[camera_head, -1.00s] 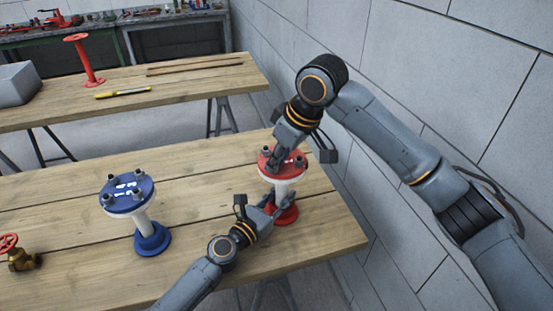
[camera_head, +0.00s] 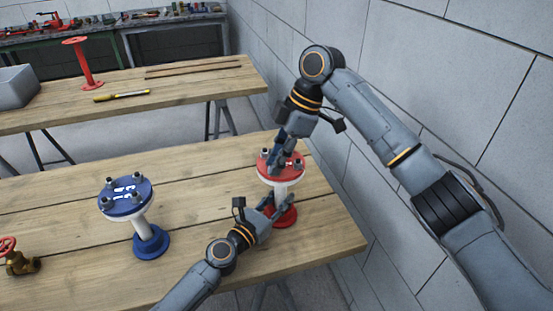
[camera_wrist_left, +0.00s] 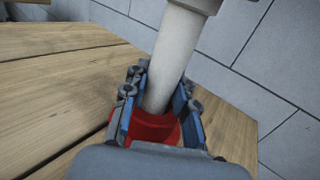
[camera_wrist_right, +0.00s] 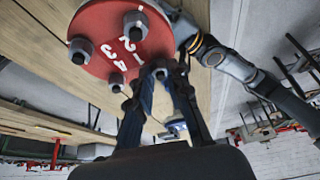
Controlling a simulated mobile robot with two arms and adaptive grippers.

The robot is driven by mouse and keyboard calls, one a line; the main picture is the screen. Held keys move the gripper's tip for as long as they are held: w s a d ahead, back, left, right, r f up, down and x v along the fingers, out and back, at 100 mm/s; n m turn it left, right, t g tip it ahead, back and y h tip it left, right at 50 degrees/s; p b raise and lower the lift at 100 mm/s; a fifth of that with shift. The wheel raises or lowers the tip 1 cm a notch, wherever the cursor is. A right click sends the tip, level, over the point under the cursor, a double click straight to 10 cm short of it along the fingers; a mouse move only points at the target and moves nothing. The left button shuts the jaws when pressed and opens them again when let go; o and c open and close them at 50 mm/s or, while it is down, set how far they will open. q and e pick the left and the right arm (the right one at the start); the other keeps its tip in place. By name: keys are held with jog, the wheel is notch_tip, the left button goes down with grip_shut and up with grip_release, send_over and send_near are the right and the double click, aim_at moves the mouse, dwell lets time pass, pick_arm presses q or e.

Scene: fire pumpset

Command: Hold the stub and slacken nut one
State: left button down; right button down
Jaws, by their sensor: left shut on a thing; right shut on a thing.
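The stub is a white pipe (camera_wrist_left: 176,50) standing upright between a red top flange (camera_wrist_right: 105,32) and a red base flange (camera_head: 285,215). My left gripper (camera_head: 276,203) is shut around the pipe just above the base, with a blue-padded finger on each side. The top flange carries several grey nuts and white digits 1 to 4. My right gripper (camera_head: 280,163) comes down from above and is shut on a nut (camera_wrist_right: 160,68) at the flange's rim. The fingers partly hide that nut, and I cannot tell for sure which digit belongs to it.
A blue flanged stub (camera_head: 126,196) stands to the left on the same wooden table (camera_head: 70,240). A brass valve with a red wheel (camera_head: 18,260) is at the far left. A block wall (camera_head: 440,70) is close on the right. A second table behind holds a yellow-handled tool (camera_head: 122,96).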

jog(key=shift+w+d+n, duration=0.15)
jog(key=shift+d+n, duration=0.05)
jog(key=shift+n, duration=0.4)
jog(key=c, duration=1.3)
grip_release()
jog(key=shift+a, duration=0.1)
jog(key=shift+o, duration=0.2)
jog(key=v, duration=1.2)
jog(key=shift+w, duration=0.2)
jog(key=shift+a, duration=0.1)
pick_arm(q)
jog(key=c, duration=1)
grip_release()
jog(key=shift+s, duration=0.1)
